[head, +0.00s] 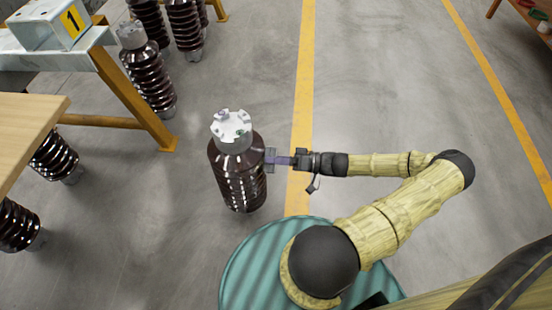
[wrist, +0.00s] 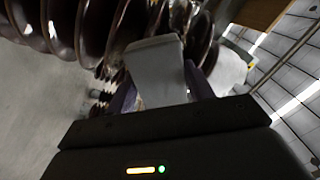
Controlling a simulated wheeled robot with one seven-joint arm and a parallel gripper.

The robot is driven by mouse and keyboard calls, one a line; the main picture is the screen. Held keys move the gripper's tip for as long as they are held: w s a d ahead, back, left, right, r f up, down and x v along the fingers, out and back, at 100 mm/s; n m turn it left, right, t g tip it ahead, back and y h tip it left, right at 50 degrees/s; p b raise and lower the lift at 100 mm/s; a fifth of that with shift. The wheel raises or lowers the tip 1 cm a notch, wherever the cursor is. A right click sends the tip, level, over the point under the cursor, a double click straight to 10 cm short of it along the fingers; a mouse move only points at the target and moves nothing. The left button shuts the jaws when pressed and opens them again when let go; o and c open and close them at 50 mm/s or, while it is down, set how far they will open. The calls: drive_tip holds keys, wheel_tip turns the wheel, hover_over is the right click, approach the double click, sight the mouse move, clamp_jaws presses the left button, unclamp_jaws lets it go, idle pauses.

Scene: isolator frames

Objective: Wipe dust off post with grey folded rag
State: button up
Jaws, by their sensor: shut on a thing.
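A dark brown, glossy ribbed post (head: 238,183) with a pale metal cap stands upright left of the yellow floor line in the head view. Its ribs (wrist: 60,28) fill the upper left of the wrist view. My gripper (head: 283,160) is at the post's right side, below the cap, pointing left. It is shut on the grey folded rag (head: 270,161), which is held edge-up between the fingers in the wrist view (wrist: 157,72). The rag is right against or very near the ribs; I cannot tell whether it touches. The post's far side is hidden.
Several similar ribbed posts (head: 149,75) stand at upper left and under the tables. An orange-legged table (head: 135,90) holds a grey box marked 1 (head: 52,25). A wooden tabletop (head: 25,128) is at left.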

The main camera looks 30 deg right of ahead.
sight(264, 152)
drive_tip(key=shift+w+r, duration=0.1)
drive_tip(key=shift+r, duration=0.05)
drive_tip(key=shift+a+r+p, duration=0.2)
drive_tip(key=shift+r+p, duration=0.5)
drive_tip(key=shift+p, duration=0.05)
wheel_tip(264, 152, up, 2)
drive_tip(key=shift+d+r+p, duration=0.1)
drive_tip(key=shift+d+p, duration=0.05)
drive_tip(key=shift+p, duration=0.9)
drive_tip(key=shift+s+d, duration=0.1)
drive_tip(key=shift+s, duration=0.1)
drive_tip(key=shift+f, duration=0.2)
drive_tip(key=shift+w+a+f+b, duration=0.1)
drive_tip(key=shift+a+f+b, duration=0.1)
drive_tip(key=shift+f+b, duration=1.2)
drive_tip(key=shift+f+p, duration=0.4)
drive_tip(key=shift+f, duration=0.1)
